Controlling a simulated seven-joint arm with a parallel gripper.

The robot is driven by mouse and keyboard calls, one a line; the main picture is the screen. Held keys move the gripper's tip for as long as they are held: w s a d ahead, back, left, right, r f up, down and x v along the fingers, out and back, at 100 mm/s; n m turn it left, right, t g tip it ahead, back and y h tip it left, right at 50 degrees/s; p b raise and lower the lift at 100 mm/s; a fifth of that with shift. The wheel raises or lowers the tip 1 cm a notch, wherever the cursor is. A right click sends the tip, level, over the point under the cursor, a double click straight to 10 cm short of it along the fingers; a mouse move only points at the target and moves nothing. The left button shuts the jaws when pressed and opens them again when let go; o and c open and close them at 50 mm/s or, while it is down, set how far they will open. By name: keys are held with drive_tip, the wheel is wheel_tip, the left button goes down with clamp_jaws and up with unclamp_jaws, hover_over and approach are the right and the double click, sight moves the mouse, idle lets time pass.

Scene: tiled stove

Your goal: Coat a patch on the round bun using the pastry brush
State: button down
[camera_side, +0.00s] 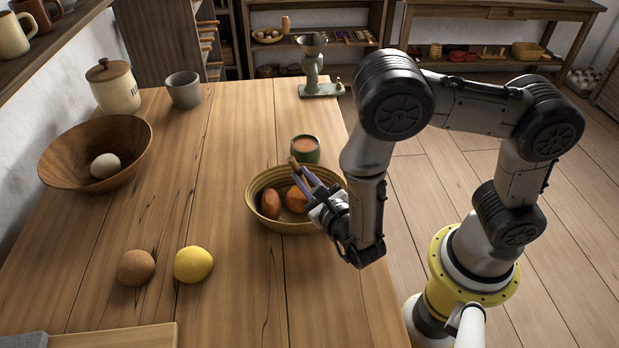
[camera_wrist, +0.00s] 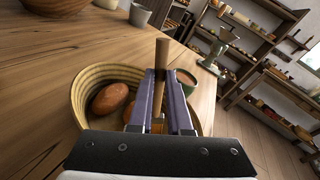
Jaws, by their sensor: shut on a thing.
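My gripper (camera_side: 308,180) is over the woven bowl at the table's right side, its purple fingers shut on a wooden handle, which I take for the pastry brush (camera_side: 293,162). In the wrist view the handle (camera_wrist: 162,54) sticks up between the fingers; no bristles can be made out. A round brown thing, likely the round bun (camera_side: 136,267), lies on the table at the front left, well apart from my gripper. A green cup (camera_side: 305,156) with an orange-brown filling stands just behind the bowl.
A yellow round thing (camera_side: 193,264) lies just right of the bun. A wooden bowl (camera_side: 66,145) with a pale round thing, a lidded jar (camera_side: 114,88) and a grey cup (camera_side: 183,90) stand farther back. The middle table is clear.

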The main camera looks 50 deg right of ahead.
drive_tip(key=shift+s+d+f, duration=0.1)
drive_tip(key=shift+s+d, duration=0.4)
drive_tip(key=shift+s, duration=0.3)
drive_tip(key=shift+s+d, duration=0.45)
drive_tip(key=shift+s, duration=0.3)
wheel_tip(320, 180, up, 6)
idle(0.9)
drive_tip(key=shift+r, duration=1.5)
